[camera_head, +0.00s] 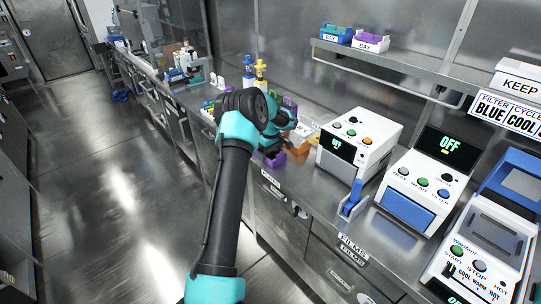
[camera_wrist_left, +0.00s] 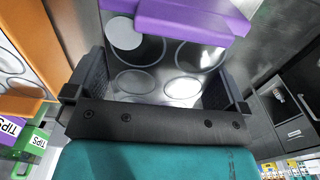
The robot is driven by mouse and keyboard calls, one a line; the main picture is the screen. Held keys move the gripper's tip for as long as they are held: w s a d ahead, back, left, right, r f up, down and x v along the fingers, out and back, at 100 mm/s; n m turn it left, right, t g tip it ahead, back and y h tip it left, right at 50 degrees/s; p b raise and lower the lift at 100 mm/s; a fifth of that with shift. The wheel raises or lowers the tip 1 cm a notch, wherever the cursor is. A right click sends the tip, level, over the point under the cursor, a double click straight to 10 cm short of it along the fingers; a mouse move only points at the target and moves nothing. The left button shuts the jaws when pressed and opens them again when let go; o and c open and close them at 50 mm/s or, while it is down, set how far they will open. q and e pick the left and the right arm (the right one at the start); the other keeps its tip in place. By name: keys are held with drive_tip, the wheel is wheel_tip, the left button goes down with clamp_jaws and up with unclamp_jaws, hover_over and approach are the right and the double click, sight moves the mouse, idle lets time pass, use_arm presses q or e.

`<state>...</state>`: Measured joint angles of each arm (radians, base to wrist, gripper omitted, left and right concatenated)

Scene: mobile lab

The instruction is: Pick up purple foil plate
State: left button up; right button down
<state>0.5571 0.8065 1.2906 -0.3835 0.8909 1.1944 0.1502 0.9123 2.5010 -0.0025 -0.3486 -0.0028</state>
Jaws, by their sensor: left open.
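A purple piece (camera_wrist_left: 195,20), which may be the purple foil plate's edge or its holder, crosses the top of the left wrist view. Below it is a shiny grey surface with round outlines (camera_wrist_left: 160,75); I cannot tell if both are one piece. My left gripper (camera_wrist_left: 160,85) is open, its black fingers on either side of this surface, with nothing visibly clamped. In the head view a purple piece (camera_head: 275,159) shows on the bench just below my left wrist, and the arm hides much of that spot. The fingertips are not clear there. My right gripper is not in view.
On the bench, a white machine with a small screen (camera_head: 358,140) stands right of my arm. A shelf (camera_head: 400,65) runs above.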

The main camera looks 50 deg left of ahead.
sight(271, 151)
use_arm(q)
drive_tip(key=c, duration=0.7)
drive_tip(key=shift+r, duration=0.1)
drive_tip(key=shift+r, duration=0.35)
wheel_tip(271, 151, up, 3)
drive_tip(key=shift+f, duration=0.1)
drive_tip(key=s+d, duration=0.3)
drive_tip(key=d, duration=0.1)
drive_tip(key=s+d+r, duration=0.1)
drive_tip(key=s+d, duration=0.6)
drive_tip(key=d, duration=0.1)
drive_tip(key=shift+s+r, duration=0.2)
drive_tip(key=shift+s, duration=0.1)
